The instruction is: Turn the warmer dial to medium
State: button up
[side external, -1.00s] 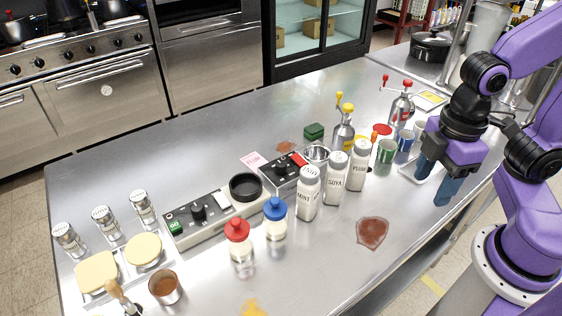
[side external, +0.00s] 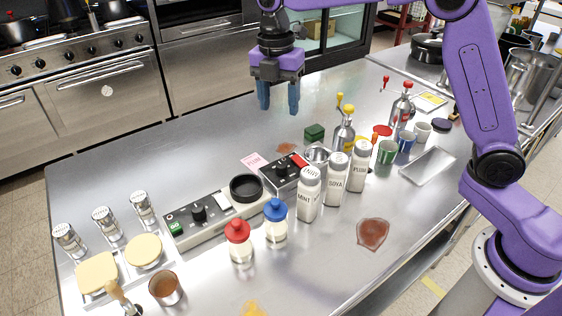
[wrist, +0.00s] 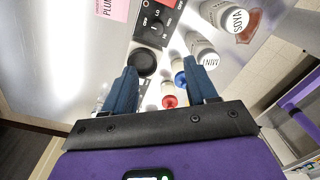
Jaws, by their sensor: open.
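Two control units stand mid-counter in the side view; I cannot tell from markings which is the warmer. The long pale unit (side external: 240,211) has a green switch (side external: 176,228), a black dial (side external: 198,214) and a black round dish (side external: 246,187) at its right end. The smaller black-topped unit (side external: 284,172) has a dark knob and a red switch (side external: 299,160); its panel (wrist: 153,22) shows at the top of the wrist view. My gripper (side external: 278,106) is open and empty, above the counter behind both units. Its blue fingers point down. Dial settings are too small to read.
White shakers (side external: 309,195) stand close right of the black-topped unit. Red-capped (side external: 238,240) and blue-capped (side external: 276,220) jars stand in front of the pale unit. A pink card (side external: 254,161) lies behind. The counter's back left is clear.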

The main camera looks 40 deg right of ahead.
aim_at(281, 165)
jog(key=f, duration=1.7)
jog(key=shift+d+f, duration=0.25)
jog(key=c, duration=1.1)
